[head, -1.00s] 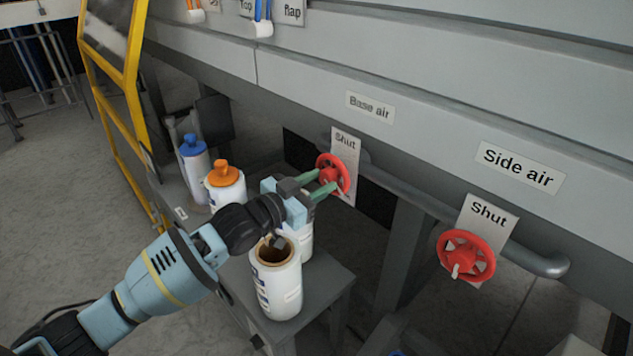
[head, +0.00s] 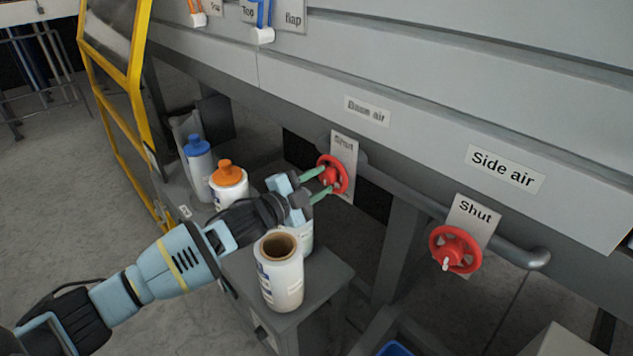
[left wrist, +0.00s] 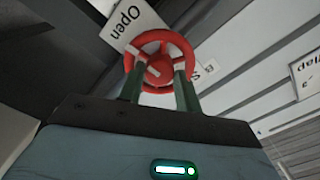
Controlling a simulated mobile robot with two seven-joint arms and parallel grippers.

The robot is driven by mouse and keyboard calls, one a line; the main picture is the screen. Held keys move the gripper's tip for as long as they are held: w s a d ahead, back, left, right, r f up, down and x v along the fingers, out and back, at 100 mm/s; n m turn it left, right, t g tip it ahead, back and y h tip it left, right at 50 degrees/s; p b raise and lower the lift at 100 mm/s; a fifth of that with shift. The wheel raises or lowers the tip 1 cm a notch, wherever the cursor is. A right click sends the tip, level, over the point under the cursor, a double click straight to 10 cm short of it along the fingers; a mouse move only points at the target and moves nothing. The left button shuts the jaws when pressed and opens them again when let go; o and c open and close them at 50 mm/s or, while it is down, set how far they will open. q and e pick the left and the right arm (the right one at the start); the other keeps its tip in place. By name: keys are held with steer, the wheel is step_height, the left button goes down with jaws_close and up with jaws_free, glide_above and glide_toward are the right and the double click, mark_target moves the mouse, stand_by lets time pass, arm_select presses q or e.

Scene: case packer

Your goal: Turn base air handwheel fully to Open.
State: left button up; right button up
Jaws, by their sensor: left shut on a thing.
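The base air handwheel (head: 341,170) is red and sits below the "Base air" label (head: 367,111), in front of a white plate marked "Shut" at its top (head: 344,144). My left gripper (head: 323,181) is at the wheel, its two green fingers shut on it. In the left wrist view the wheel (left wrist: 161,42) shows with a finger on each side of its hub, and the fingers reach the rim. The plate (left wrist: 130,20) there reads "Open" at one end. A pale mark shows on the rim. My right gripper is not in view.
The side air handwheel (head: 455,249), also red, is to the right under the "Side air" label (head: 505,169).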

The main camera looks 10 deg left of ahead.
arm_select(q)
steer(key=shift+r+m, duration=0.1)
steer(key=shift+m, duration=0.4)
steer(key=o, duration=1)
steer(key=shift+c, duration=0.2)
steer(key=v, duration=0.7)
steer(key=shift+s+a, duration=0.2)
steer(key=shift+s, duration=0.15)
